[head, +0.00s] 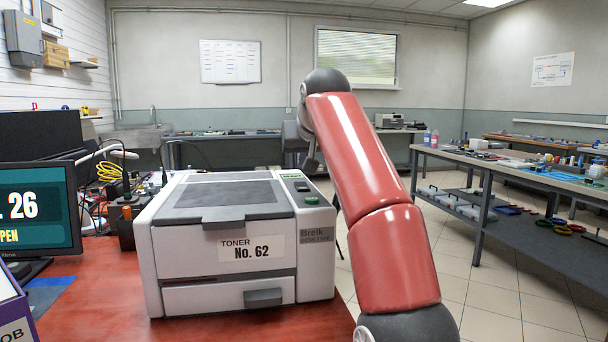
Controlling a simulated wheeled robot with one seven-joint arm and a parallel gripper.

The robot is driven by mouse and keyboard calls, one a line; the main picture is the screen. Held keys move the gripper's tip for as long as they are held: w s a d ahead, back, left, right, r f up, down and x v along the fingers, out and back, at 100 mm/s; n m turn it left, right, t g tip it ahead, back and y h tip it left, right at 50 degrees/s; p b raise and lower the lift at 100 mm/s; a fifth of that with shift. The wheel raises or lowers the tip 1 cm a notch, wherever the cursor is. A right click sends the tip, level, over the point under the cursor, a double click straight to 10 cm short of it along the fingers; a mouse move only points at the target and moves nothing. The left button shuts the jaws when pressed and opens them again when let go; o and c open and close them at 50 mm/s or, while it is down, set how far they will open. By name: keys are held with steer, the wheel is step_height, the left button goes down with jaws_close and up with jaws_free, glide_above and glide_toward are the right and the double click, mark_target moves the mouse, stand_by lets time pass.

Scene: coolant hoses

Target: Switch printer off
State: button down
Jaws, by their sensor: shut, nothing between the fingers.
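The printer (218,240) is a white and grey box on the red table, with a dark lid panel and a front label reading "TONER No. 62". On the right of its top are a small green-lit display (291,176), a dark key (302,187) and a green button (311,200). My red arm rises on the right of the printer and bends at a dark joint above its back right corner. My gripper (310,166) shows only as a narrow dark piece below that joint, shut and empty, above and behind the controls, apart from the printer. Its fingertips are hard to make out.
A monitor (38,210) reading "26" and "OPEN" stands left of the printer. A purple box (14,310) is at the near left corner. Cables and a dark device (126,225) are beside the printer's left side.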

mark_target(304, 187)
steer(key=shift+f, duration=0.7)
steer(key=shift+w+f+b, duration=0.15)
steer(key=shift+f+b, duration=0.35)
steer(key=shift+f, duration=0.2)
steer(key=shift+w+f+b, duration=0.1)
steer(key=shift+f+b, duration=0.4)
steer(key=shift+f, duration=0.15)
